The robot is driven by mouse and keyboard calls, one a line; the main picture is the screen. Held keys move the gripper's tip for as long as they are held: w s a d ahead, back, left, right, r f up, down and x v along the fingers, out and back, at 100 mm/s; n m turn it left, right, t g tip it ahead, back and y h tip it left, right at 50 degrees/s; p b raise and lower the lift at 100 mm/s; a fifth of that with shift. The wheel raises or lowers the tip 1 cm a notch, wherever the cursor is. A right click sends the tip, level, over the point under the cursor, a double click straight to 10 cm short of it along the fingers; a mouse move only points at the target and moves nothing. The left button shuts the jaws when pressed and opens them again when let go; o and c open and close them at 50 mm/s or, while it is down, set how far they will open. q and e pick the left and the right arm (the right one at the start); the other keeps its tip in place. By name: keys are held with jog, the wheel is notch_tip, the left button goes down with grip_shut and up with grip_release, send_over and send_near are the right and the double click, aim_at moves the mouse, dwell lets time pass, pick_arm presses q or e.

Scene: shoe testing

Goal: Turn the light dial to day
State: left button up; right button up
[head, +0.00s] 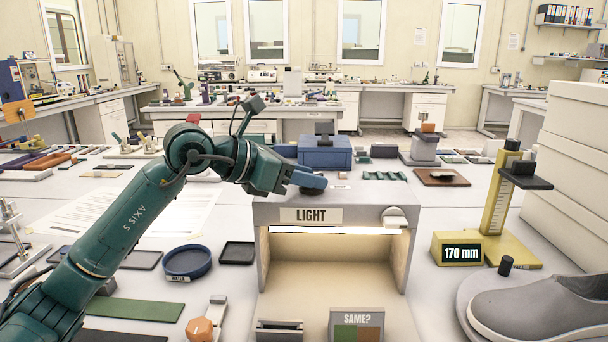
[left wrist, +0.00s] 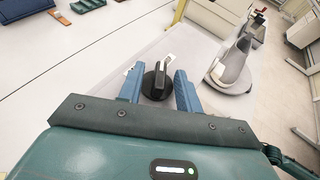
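The light box (head: 264,240) stands in the middle of the table with a LIGHT sign on its front and a lit strip inside. A round black dial (left wrist: 157,82) with a raised grip bar sits on its top. In the head view my left gripper (head: 309,182) is over the box top and hides much of the dial. In the left wrist view my left gripper (left wrist: 159,86) is open, with one blue finger on each side of the dial. Whether the fingers touch it, I cannot tell. My right gripper is not in view.
A pale round knob (head: 395,217) is on the box's front right. A yellow gauge (head: 458,250) reading 170 mm and a grey shoe (head: 540,305) stand to the right. A blue water dish (head: 187,262) lies left, and a blue case (head: 324,153) stands behind.

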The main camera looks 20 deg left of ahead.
pick_arm(q)
grip_shut()
